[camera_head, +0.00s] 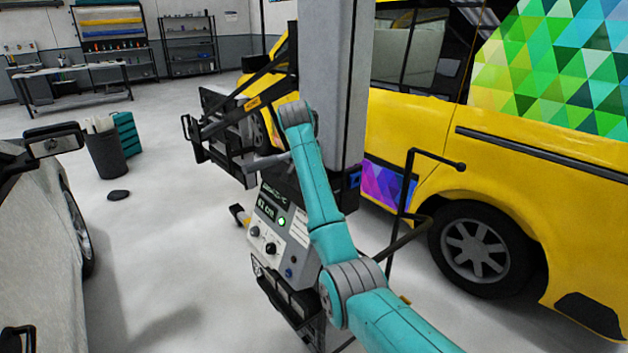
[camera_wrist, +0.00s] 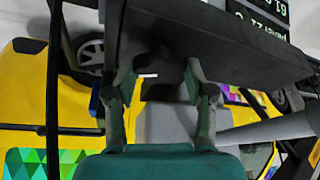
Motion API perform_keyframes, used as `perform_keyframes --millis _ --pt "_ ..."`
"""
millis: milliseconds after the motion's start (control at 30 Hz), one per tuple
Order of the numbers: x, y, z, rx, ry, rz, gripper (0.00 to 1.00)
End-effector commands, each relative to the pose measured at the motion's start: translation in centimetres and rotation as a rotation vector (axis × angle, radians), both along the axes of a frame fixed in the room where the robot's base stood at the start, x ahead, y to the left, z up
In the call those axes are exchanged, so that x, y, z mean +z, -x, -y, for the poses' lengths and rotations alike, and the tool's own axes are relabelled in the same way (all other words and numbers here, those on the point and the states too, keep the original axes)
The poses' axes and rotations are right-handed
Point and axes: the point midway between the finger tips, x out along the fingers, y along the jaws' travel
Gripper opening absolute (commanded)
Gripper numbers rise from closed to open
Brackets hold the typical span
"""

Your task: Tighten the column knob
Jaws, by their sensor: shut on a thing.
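My gripper (camera_wrist: 162,84) shows in the wrist view with a finger on each side of a black knob-like part (camera_wrist: 168,66). It is shut on this part, which I take to be the column knob. Its outline merges with the dark panel above it. In the head view my teal arm reaches up in front of the grey column (camera_head: 334,80). The gripper's fingertips and the knob cannot be made out there.
A control box (camera_head: 267,222) with a lit display, green light and small knobs stands beside the column. A yellow van (camera_head: 420,130) is close behind. A black bent frame (camera_head: 404,190) stands right of my arm. A pale car (camera_head: 38,240) is at left; floor between is mostly clear.

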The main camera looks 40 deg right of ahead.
Motion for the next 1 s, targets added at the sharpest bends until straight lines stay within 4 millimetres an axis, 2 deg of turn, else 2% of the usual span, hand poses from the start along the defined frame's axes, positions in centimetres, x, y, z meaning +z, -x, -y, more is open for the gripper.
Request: perform_keyframes --millis 200,500,1000 --pt "-0.15 -0.09 -0.12 -0.176 -0.003 -0.006 0.19" --pt "-0.14 -0.22 -0.15 -0.344 -0.002 -0.005 0.19" --pt "-0.23 -0.23 -0.16 -0.412 -0.003 -0.006 0.19"
